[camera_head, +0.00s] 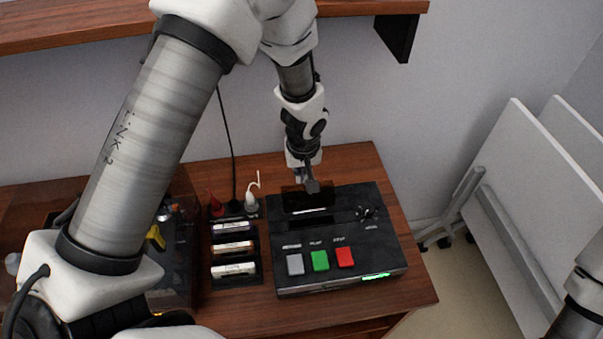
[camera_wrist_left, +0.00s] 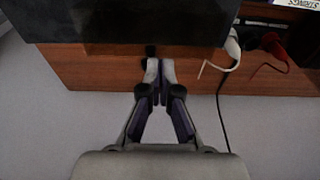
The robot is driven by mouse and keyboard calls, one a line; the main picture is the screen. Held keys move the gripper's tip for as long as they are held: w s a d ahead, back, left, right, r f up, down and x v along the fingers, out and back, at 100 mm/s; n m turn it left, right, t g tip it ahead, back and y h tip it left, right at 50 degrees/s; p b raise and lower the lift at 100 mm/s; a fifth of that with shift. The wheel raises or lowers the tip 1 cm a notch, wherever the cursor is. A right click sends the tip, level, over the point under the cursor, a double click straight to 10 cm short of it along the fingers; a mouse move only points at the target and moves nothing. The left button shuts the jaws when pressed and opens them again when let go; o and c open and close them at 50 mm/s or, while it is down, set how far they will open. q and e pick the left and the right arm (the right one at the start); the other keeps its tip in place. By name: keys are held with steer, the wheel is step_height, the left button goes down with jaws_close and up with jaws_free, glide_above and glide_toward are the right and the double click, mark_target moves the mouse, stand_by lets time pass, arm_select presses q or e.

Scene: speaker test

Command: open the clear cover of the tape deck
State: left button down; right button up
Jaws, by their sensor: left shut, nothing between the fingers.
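The tape deck (camera_head: 345,240) is a black box on the wooden table, with grey, green and red buttons along its front. Its clear cover (camera_head: 306,200) is a dark see-through panel at the back left of the deck top. It seems tilted up, but its exact angle is hard to tell. My left gripper (camera_head: 312,186) is at the deck's back edge, close behind the cover; I cannot tell whether they touch. In the left wrist view the gripper (camera_wrist_left: 159,72) is shut and empty, beside the dark deck body (camera_wrist_left: 130,22). My right gripper is out of view.
A rack of several cassettes (camera_head: 234,250) stands left of the deck. Behind it, a white plug (camera_head: 252,197) and a red plug (camera_head: 215,203) sit with cables near the wall. A wooden shelf (camera_head: 370,7) hangs above. White panels (camera_head: 530,200) stand at the right.

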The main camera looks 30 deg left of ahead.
arm_select(q)
steer(key=r, duration=0.2)
step_height(320, 180, up, 11)
glide_above(303, 188)
steer(key=shift+w+r+p, duration=0.1)
steer(key=shift+p, duration=0.25)
